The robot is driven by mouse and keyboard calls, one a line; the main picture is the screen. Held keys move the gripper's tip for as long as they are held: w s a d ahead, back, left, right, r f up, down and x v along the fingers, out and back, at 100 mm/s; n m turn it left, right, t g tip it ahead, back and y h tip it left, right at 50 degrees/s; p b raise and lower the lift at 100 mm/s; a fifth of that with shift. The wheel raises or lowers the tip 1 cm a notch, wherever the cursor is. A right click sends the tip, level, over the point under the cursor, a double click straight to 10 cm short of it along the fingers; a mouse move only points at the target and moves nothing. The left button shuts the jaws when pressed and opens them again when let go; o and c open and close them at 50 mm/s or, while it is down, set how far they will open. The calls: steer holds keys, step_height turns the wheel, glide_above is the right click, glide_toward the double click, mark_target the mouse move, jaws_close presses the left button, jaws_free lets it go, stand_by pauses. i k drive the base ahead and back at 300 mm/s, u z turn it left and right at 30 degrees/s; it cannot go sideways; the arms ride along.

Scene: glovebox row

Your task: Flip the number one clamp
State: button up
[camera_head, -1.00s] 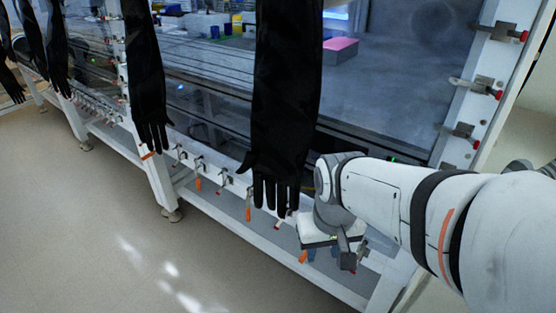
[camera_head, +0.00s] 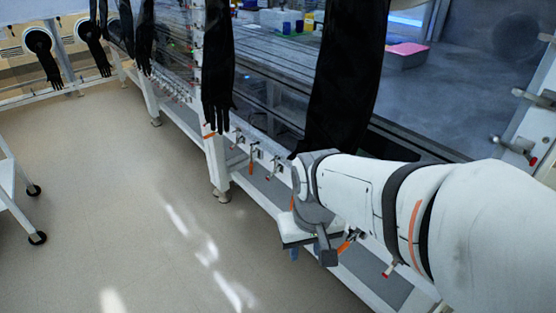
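Several toggle clamps line the lower rail of the glovebox. One clamp with a hanging orange handle (camera_head: 251,166) is left of my arm, with another clamp (camera_head: 272,168) beside it. An orange handle (camera_head: 345,246) shows just right of my gripper (camera_head: 318,248), and a red-tipped clamp (camera_head: 387,271) is farther right. No numbers are legible, so I cannot tell which clamp is number one. My gripper points down in front of the lower rail. My wrist hides part of it, and I cannot tell whether its fingers are open or touch a clamp.
A long black glove (camera_head: 345,85) hangs right above my wrist, and another glove (camera_head: 217,70) hangs left. More clamps (camera_head: 516,148) are on the right frame. A white cart (camera_head: 12,190) stands at far left. The floor (camera_head: 130,210) between is clear.

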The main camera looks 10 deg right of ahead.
mark_target(343, 246)
steer(key=u, duration=0.35)
steer(key=k, duration=1.45)
steer(key=z, duration=0.45)
steer(key=i, duration=1)
